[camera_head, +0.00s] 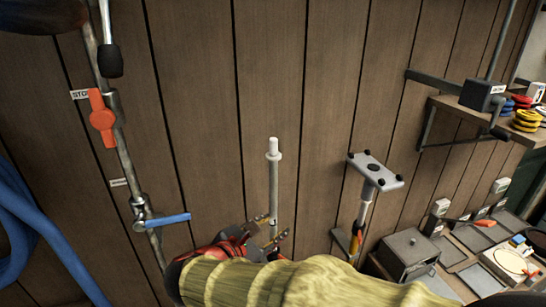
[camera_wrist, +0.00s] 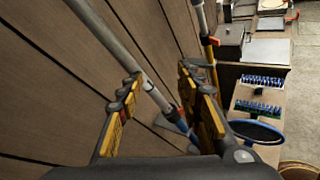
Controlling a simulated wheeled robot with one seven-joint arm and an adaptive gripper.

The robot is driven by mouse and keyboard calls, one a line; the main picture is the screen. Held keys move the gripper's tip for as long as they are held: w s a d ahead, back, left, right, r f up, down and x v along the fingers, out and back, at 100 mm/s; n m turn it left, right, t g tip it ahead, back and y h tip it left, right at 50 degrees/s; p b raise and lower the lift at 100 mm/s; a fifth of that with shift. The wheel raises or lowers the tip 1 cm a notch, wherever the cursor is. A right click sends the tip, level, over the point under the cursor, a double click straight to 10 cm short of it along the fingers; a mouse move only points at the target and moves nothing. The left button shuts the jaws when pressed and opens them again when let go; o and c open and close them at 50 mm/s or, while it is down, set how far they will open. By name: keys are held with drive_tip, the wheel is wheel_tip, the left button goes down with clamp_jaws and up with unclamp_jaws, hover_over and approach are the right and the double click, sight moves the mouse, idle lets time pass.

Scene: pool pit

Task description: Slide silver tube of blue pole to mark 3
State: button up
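The pole with the silver tube (camera_head: 274,190) stands upright in front of the plank wall, with a white cap at its top. In the wrist view the silver tube (camera_wrist: 112,37) slants down from the upper left, and a blue part (camera_wrist: 178,122) shows near its lower end. My gripper (camera_head: 276,227) is around the tube's lower visible stretch in the head view, one finger to each side. In the wrist view my gripper (camera_wrist: 160,82) is open, with the tube between the fingers and a gap at the right finger. No numbered marks are readable. My arm hides the pole's lower part in the head view.
A stand with a grey plate (camera_head: 376,172) is right of the pole. A grey metal box (camera_head: 408,254) and shelves lie farther right. A pipe with a red lever (camera_head: 102,118) and a blue lever (camera_head: 167,220) runs down the left. Blue hose (camera_head: 30,225) hangs at far left.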

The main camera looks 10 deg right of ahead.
sight(271, 170)
drive_tip(key=w+r+n+t, duration=0.1)
drive_tip(key=r+n, duration=0.1)
drive_tip(key=r, duration=0.1)
drive_tip(key=w+a+r+n+t+h, duration=0.1)
drive_tip(key=w+r+n+t, duration=0.1)
drive_tip(key=r, duration=0.2)
drive_tip(key=w+r+n+t, duration=0.1)
drive_tip(key=w+r+n, duration=0.1)
drive_tip(key=r, duration=0.2)
drive_tip(key=shift+w+a, duration=0.25)
drive_tip(key=shift+a, duration=0.05)
drive_tip(key=x, duration=0.6)
drive_tip(key=shift+w+d+r+p, duration=0.1)
drive_tip(key=shift+w+d+p, duration=0.2)
drive_tip(key=shift+p, duration=0.05)
drive_tip(key=shift+c, duration=0.6)
drive_tip(key=c, duration=0.8)
clamp_jaws()
